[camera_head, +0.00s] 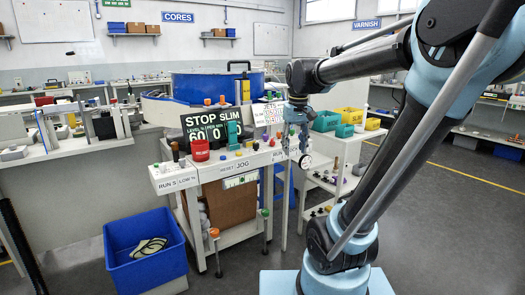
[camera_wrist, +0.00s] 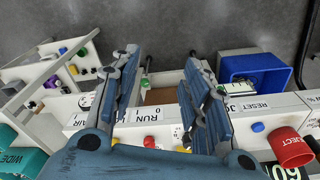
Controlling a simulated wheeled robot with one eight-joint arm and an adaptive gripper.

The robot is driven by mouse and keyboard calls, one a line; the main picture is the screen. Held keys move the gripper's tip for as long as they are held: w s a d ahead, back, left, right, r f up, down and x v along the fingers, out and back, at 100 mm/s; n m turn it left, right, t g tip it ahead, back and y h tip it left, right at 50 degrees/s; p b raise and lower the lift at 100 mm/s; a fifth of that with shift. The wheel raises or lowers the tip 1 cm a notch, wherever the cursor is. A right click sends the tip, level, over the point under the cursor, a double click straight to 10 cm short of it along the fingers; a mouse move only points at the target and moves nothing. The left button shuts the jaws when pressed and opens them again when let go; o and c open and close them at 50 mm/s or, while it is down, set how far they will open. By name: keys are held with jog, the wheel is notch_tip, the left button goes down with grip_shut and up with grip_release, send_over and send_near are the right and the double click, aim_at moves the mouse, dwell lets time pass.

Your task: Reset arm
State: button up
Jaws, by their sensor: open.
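My gripper (camera_head: 303,158) hangs from my arm at the right side of the white control console (camera_head: 176,183) in the head view. In the wrist view my gripper (camera_wrist: 160,62) has its two blue-grey fingers spread apart. I see nothing held between them; the console front and grey floor show through the gap. Console labels such as RUN, RESET and JOG are readable. Whether the fingertips touch the console is not clear.
A red REJECT button (camera_head: 200,151) and a STOP SLIM sign (camera_head: 211,127) stand on the console. A blue bin (camera_head: 146,270) is on the floor at front left. A white shelf cart (camera_head: 335,186) stands to the right. Grey floor is clear at far right.

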jog(key=s+d+f+m, duration=0.1)
jog(key=s+d+f, duration=0.3)
jog(key=s+f, duration=0.4)
jog(key=s+d+f+m+t, duration=0.1)
jog(key=s+d+f, duration=0.2)
jog(key=s+f, duration=0.6)
jog(key=shift+d+f, duration=0.35)
jog(key=shift+f, duration=0.2)
jog(key=shift+w, duration=0.1)
jog(key=shift+w+f, duration=0.2)
jog(key=shift+w, duration=0.25)
